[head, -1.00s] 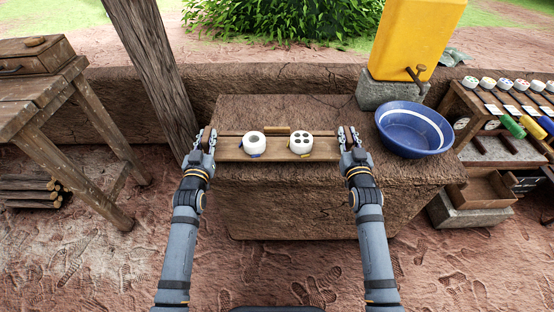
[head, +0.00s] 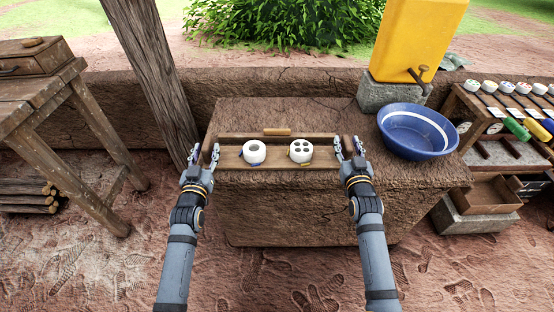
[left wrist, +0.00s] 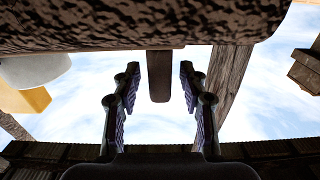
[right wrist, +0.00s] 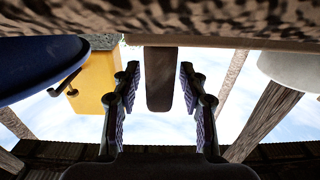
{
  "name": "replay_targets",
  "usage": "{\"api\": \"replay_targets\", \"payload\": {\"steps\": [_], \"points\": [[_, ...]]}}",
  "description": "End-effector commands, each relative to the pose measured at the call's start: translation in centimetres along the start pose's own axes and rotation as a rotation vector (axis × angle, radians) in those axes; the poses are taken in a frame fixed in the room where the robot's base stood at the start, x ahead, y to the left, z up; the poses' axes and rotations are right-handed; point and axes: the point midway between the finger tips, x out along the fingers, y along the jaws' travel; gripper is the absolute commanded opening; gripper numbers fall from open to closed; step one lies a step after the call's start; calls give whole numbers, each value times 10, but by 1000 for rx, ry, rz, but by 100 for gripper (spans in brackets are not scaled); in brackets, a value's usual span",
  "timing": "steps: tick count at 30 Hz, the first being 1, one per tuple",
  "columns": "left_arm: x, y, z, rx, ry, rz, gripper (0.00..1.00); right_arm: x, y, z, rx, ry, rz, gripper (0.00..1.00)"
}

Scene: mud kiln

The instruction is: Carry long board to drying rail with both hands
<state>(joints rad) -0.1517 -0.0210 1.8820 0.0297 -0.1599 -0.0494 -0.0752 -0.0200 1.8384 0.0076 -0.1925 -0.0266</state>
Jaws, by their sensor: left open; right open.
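The long wooden board (head: 278,160) lies level along the front of the mud block, with two white round pieces on it. The left piece (head: 254,152) has one hole; the right piece (head: 301,151) has several. My left gripper (head: 204,153) is open around the board's left end. A dark wooden end (left wrist: 160,75) stands between its spread fingers in the left wrist view, with gaps on both sides. My right gripper (head: 349,147) is open around the right end; that end (right wrist: 160,80) also shows between clear finger gaps. A wooden strip (head: 232,138) runs just behind the board; I cannot tell whether it is the rail.
A blue basin (head: 420,145) stands close to the right. A wooden post (head: 155,85) rises behind my left gripper. A yellow container (head: 415,45) stands at the back right.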

Motion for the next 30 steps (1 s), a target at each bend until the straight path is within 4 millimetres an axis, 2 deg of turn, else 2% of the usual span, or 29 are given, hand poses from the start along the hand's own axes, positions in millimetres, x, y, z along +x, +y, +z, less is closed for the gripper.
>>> {"api": "replay_targets", "payload": {"steps": [6,12,16,22,26,30], "points": [[-56,0,2,-1,-4,0,43,0,0,0,-1,0,0,43],[-89,0,1,-3,-2,0,43,0,0,0,-1,0,0,43],[-98,0,0,-2,-1,0,43,0,0,0,-1,0,0,43],[-98,0,0,-1,1,0,43,-6,0,0,-1,-1,0,43],[-98,0,0,-1,0,0,43,-29,0,1,-1,-3,0,43],[-98,0,0,-1,0,0,43,-65,0,2,0,-3,0,43]]}}
